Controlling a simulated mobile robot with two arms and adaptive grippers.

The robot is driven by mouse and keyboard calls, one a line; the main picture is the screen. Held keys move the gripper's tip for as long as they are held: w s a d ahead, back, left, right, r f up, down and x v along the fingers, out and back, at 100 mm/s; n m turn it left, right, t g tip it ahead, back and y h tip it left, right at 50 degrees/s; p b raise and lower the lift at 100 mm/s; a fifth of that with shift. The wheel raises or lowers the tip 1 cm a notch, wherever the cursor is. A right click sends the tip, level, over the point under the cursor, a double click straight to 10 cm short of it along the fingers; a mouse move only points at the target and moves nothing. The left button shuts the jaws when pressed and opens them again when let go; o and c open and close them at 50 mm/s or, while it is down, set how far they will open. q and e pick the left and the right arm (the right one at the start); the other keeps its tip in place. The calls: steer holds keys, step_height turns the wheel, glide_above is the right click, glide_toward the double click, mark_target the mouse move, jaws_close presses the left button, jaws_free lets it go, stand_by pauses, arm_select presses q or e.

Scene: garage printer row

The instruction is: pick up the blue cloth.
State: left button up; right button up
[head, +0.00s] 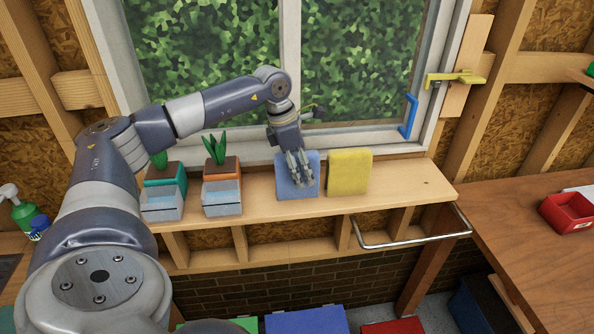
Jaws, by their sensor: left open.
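The blue cloth (286,186) stands on the wooden shelf below the window, left of the yellow cloth (348,172). My left gripper (301,180) points downward, with its fingers in front of the blue cloth in the picture. The fingers cover part of the cloth's right side. The gripper is open; I cannot tell whether it touches the cloth. My right gripper is not in view.
Two potted plants with grey trays (222,197) stand on the shelf (405,187) to the left. A metal rail (415,240) juts out below the shelf's right end. A red bin (568,213) sits on the right workbench (520,222). The window is behind.

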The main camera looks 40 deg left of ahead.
arm_select(q)
steer(key=shift+f, duration=0.2)
stand_by(0.4)
steer(key=c, duration=1.1)
